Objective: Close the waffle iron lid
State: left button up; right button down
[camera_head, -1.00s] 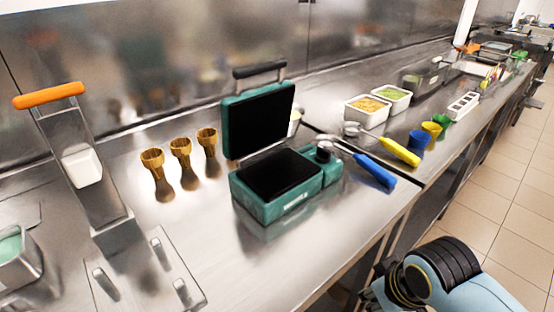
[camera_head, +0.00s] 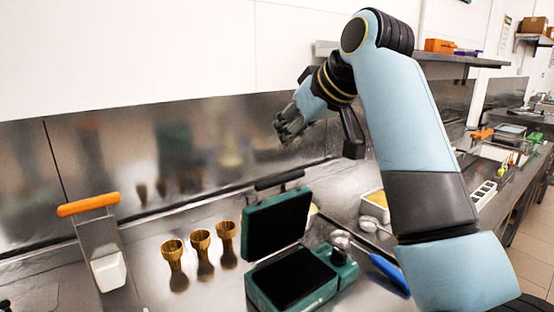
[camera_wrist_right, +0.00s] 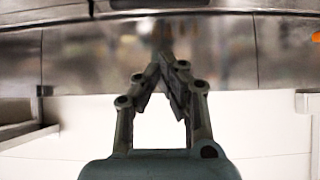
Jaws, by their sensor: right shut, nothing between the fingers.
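The green waffle iron stands on the steel counter in the head view. Its lid (camera_head: 277,222) is raised upright, with a dark handle (camera_head: 279,180) along its top. Its base (camera_head: 292,282) has a dark plate facing up. My right gripper (camera_head: 281,132) is above and behind the lid, apart from it, near the steel back wall. In the right wrist view my right gripper (camera_wrist_right: 166,58) shows its fingertips together with nothing between them. The waffle iron does not show in that view. My left gripper is not in view.
Several gold cones (camera_head: 201,242) stand left of the waffle iron. Further left is a steel device with an orange handle (camera_head: 88,204). A blue-handled scoop (camera_head: 389,272) lies right of the iron. My right arm hides part of the counter and containers there.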

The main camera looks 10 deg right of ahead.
jog(key=p, duration=0.5)
send_over(278, 194)
notch_tip(278, 194, down, 7)
jog(key=shift+r, duration=0.2)
jog(key=shift+f, duration=0.1)
jog(key=shift+b, duration=0.35)
